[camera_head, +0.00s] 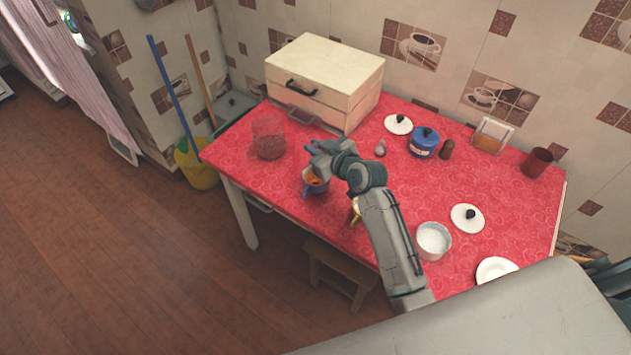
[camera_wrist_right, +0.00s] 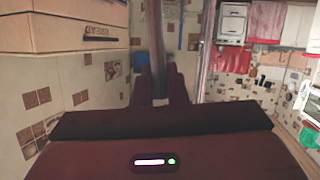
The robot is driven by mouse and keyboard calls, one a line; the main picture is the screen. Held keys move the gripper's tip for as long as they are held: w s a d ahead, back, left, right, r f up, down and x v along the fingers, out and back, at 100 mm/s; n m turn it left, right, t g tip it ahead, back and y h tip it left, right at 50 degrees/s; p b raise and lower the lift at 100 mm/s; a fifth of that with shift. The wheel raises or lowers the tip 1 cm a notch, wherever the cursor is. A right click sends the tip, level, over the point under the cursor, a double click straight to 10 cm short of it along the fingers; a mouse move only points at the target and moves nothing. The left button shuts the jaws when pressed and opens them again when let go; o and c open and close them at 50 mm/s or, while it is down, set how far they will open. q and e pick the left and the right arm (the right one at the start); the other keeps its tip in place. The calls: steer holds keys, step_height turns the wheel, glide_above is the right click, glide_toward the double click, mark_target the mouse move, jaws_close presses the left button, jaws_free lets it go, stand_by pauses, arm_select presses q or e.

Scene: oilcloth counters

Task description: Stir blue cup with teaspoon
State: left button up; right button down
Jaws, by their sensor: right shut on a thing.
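The blue cup (camera_head: 308,191) stands near the front edge of the red-covered table, with orange-brown liquid (camera_head: 316,178) in it. My right gripper (camera_head: 316,150) is just above the cup and partly covers it. In the right wrist view its fingers (camera_wrist_right: 159,84) are closed around a thin grey shaft (camera_wrist_right: 158,45), which looks like the teaspoon's handle. The bowl of the spoon is not visible, and I cannot tell whether it is in the liquid. My left gripper is not in view.
A glass jug (camera_head: 269,137) stands left of the cup, and a cream drawer box (camera_head: 325,75) behind it. A yellow item (camera_head: 355,210) is partly hidden by my right arm. A white pot (camera_head: 433,241), lid (camera_head: 467,217) and blue pot (camera_head: 423,143) stand to the right.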

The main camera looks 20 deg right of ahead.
stand_by(0.5)
step_height(320, 180, up, 5)
steer(key=p, duration=0.4)
steer(key=shift+r, duration=0.1)
stand_by(0.4)
